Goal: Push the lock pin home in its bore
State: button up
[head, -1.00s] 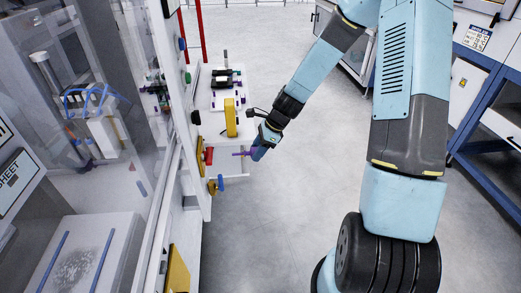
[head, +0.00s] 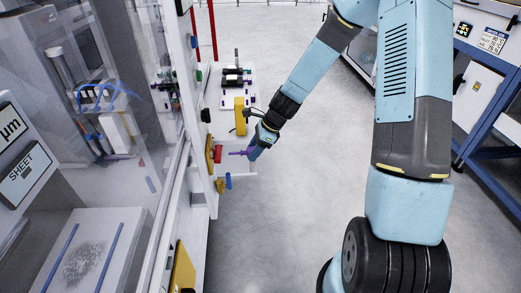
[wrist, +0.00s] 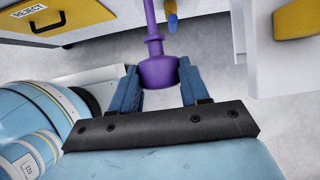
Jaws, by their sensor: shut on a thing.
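The purple lock pin (head: 240,153) is in my gripper (head: 252,152), lying roughly level with its thin end toward the machine's panel at the left. The wrist view shows the pin (wrist: 157,70) with a wide collar and a thin shaft running out past the fingertips. The two blue fingers of my gripper (wrist: 160,82) are shut on its wide end. The thin end is free in the air, apart from the panel, in the head view. I cannot make out the bore.
A red handle (head: 217,154) and a blue hanging part (head: 228,181) are on the panel near the pin. A yellow block (head: 239,116) stands on the white shelf beyond. A yellow REJECT bin (wrist: 62,18) shows in the wrist view.

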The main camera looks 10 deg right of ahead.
jog(key=shift+a, duration=0.8)
jog(key=shift+w+a, duration=0.1)
jog(key=shift+a, duration=2.55)
dwell(1.5)
jog(key=o, duration=1.2)
jog(key=shift+o, duration=0.2)
jog(key=shift+r, duration=0.15)
jog(key=v, duration=1.3)
jog(key=shift+d+r, duration=0.2)
jog(key=shift+r, duration=0.1)
